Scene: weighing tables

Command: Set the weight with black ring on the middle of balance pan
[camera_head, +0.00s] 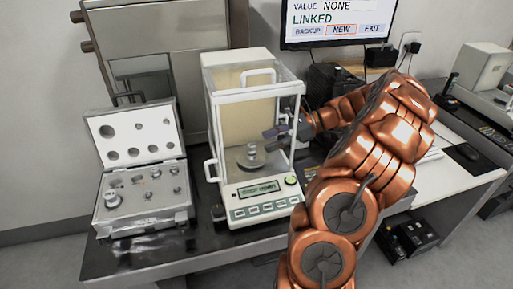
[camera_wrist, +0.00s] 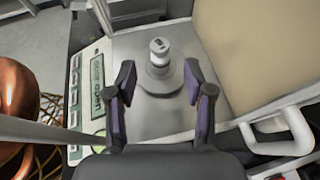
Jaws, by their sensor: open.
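A silvery knobbed weight (camera_head: 252,150) stands upright on the round balance pan (camera_head: 243,166) inside the glass-sided balance (camera_head: 212,130). In the wrist view, the weight (camera_wrist: 159,50) appears near the middle of the pan (camera_wrist: 146,85), with a small dark mark on its knob. I cannot make out a full black ring. My gripper (camera_head: 270,134) reaches in through the balance's right side. In the wrist view my gripper (camera_wrist: 159,68) is open and empty, its two fingers apart on either side of the pan, with the weight beyond the fingertips and clear of them.
An open weight case (camera_head: 145,217) with several weights stands left of the balance on the dark table (camera_head: 165,262). The balance's display panel (camera_head: 258,190) faces front. A side-door handle (camera_wrist: 283,130) is close to my gripper's right. A monitor (camera_head: 337,20) hangs behind.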

